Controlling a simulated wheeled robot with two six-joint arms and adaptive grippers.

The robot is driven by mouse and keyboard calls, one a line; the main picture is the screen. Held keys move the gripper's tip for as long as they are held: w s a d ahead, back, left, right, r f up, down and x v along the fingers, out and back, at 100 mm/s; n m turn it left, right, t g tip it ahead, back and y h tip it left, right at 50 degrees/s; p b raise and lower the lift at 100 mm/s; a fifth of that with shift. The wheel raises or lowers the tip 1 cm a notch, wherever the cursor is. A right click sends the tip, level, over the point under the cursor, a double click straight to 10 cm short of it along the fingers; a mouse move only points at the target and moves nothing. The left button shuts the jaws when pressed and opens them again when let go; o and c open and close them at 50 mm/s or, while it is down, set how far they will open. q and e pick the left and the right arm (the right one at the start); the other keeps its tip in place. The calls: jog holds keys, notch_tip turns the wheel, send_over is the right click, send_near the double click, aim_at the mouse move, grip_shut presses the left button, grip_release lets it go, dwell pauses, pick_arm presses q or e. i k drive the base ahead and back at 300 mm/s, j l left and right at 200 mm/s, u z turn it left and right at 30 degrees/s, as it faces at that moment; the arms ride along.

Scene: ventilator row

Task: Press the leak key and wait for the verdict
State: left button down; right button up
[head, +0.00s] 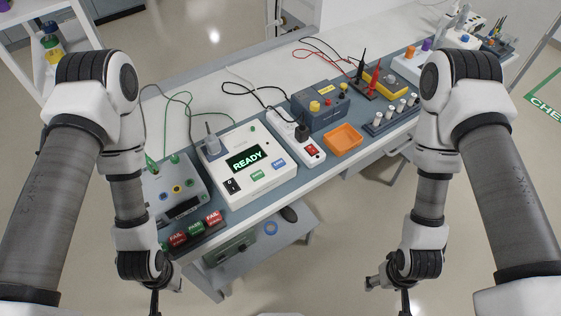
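The white tester (232,138) stands on the bench mat, left of centre. Its screen (245,161) reads READY in green. A green key (257,175) and a blue key (278,163) sit below the screen; their small labels are too blurred to tell which is the leak key. A black rocker switch (231,185) is at its lower left. My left gripper (155,298) hangs at the bottom edge, in front of the bench and apart from the tester. My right gripper (390,290) hangs at the bottom, further right. Both are partly cut off, and their finger opening is unclear.
Red and green FAIL and PASS blocks (195,228) lie at the bench's front left, beside a grey meter box (176,190). A power strip (312,153) with a red switch, an orange tray (344,139) and a blue-grey box (319,106) stand right of the tester. Cables run behind.

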aim_at(279, 162)
jog(key=u, duration=0.2)
jog(key=i+l+u, duration=0.2)
jog(key=l+u, duration=0.3)
jog(key=l, duration=0.3)
jog(key=l+u, duration=0.45)
jog(key=l, duration=1.05)
jog(key=i+u, duration=0.05)
